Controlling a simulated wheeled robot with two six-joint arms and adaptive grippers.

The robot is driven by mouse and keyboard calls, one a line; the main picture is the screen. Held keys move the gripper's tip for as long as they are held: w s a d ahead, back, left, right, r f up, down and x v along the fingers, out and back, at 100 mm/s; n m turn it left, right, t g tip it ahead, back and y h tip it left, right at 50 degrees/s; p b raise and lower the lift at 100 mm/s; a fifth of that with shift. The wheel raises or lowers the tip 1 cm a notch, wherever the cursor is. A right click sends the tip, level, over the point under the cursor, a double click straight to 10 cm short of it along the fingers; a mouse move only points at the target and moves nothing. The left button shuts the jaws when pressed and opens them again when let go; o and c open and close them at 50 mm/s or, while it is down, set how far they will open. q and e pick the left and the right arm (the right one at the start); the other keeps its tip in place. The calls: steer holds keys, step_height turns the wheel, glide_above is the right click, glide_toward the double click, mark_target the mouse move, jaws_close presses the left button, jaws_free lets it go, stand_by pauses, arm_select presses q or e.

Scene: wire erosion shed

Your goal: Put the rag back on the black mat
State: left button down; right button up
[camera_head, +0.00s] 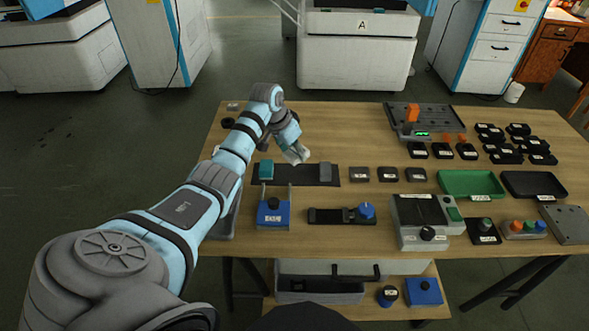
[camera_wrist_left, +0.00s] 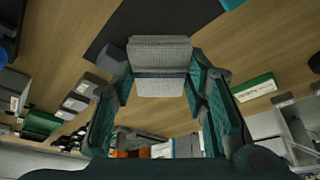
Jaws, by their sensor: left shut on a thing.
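The rag (camera_wrist_left: 160,52) is a light grey, folded-looking block with a darker band across it. My left gripper (camera_wrist_left: 160,82) is shut on it, one teal-padded finger on each side. In the head view the rag (camera_head: 299,154) shows as a pale piece at the tip of my left gripper (camera_head: 292,148), over the table just behind the black mat (camera_head: 296,176). The black mat is a dark strip with a teal block (camera_head: 265,171) on its left and a grey block (camera_head: 325,172) on its right. In the wrist view the mat (camera_wrist_left: 122,28) lies beyond the rag. My right gripper is not in view.
A blue box with a black knob (camera_head: 273,213) stands in front of the mat. Several small black labelled blocks (camera_head: 388,174) lie to the right, then a green tray (camera_head: 470,184) and a black tray (camera_head: 534,185). The table's back left is mostly clear.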

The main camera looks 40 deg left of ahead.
mark_target(298, 173)
arm_select(q)
step_height(298, 173, down, 6)
steer(key=shift+f, duration=0.1)
steer(key=shift+f+b, duration=0.3)
steer(key=shift+b, duration=0.1)
steer(key=c, duration=0.9)
jaws_free()
steer(key=shift+c, duration=0.2)
